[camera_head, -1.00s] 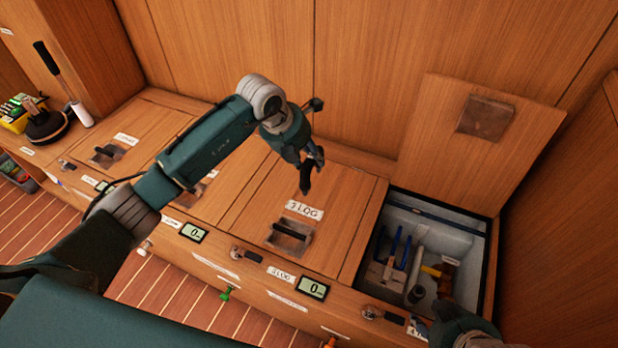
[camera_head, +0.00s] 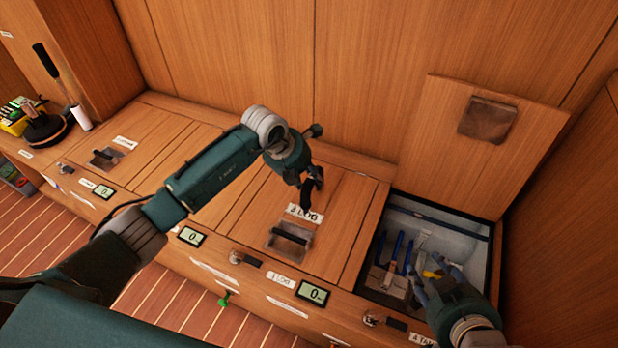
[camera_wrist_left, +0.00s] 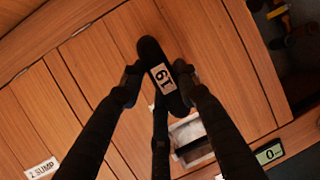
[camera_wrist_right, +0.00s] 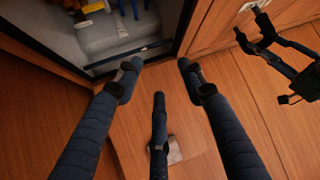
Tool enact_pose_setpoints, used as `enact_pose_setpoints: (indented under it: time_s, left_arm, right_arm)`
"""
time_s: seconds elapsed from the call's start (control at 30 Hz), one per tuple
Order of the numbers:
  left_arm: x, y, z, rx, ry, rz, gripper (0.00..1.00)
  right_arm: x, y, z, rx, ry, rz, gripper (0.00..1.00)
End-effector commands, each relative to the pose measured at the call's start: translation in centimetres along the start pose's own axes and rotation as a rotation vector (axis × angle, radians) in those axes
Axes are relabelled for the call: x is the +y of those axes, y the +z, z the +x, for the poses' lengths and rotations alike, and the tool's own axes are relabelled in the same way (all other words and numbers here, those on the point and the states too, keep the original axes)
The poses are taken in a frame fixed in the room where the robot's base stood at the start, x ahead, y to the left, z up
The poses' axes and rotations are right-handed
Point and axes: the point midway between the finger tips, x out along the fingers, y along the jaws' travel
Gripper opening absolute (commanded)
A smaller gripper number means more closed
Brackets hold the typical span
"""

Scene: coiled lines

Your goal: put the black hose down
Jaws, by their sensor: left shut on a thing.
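The black hose (camera_wrist_left: 150,52) is a short dark piece with a pale tag reading what looks like 19. My left gripper (camera_head: 314,178) is shut on the hose, which hangs below its fingers above the closed lid marked LOG (camera_head: 330,222) in the head view. The hose also shows there as a dark piece (camera_head: 306,196). I cannot tell whether it touches the lid. My right gripper (camera_head: 432,284) is over the open locker (camera_head: 480,262) at the right. Its fingers are apart and empty in the right wrist view (camera_wrist_right: 160,72).
The open locker holds blue-handled tools (camera_head: 397,252) and a yellow-handled item. Its raised lid (camera_head: 455,150) leans on the back wall. A brush and a black round item (camera_head: 48,128) stand far left. The lids at the left (camera_head: 150,140) are mostly clear.

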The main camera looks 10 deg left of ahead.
Motion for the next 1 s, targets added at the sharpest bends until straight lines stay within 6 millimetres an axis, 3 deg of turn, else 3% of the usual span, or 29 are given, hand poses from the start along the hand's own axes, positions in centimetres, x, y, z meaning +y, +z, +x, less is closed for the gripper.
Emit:
enact_pose_setpoints:
  time_s: [0.13,0.17,0.23,0.63,1.0]
  left_arm:
    - [0.0,0.0,0.1,-0.001,0.000,0.000,0.00]
    - [0.0,-0.1,0.1,0.000,0.000,0.000,0.37]
    - [0.0,-0.1,0.1,0.000,0.000,0.000,0.50]
    - [0.0,0.1,-0.2,0.000,0.000,0.000,0.50]
    - [0.0,0.1,-5.2,-0.001,0.001,0.002,0.50]
  right_arm:
    - [0.0,-0.4,0.1,0.019,-0.001,0.000,0.40]
    - [0.0,-0.5,0.1,0.020,-0.001,0.000,0.40]
    - [0.0,-0.5,0.1,0.019,0.000,0.000,0.40]
    - [0.0,-0.2,-0.1,0.002,0.000,0.000,0.40]
    - [0.8,7.5,-2.7,-0.313,0.017,0.007,0.40]
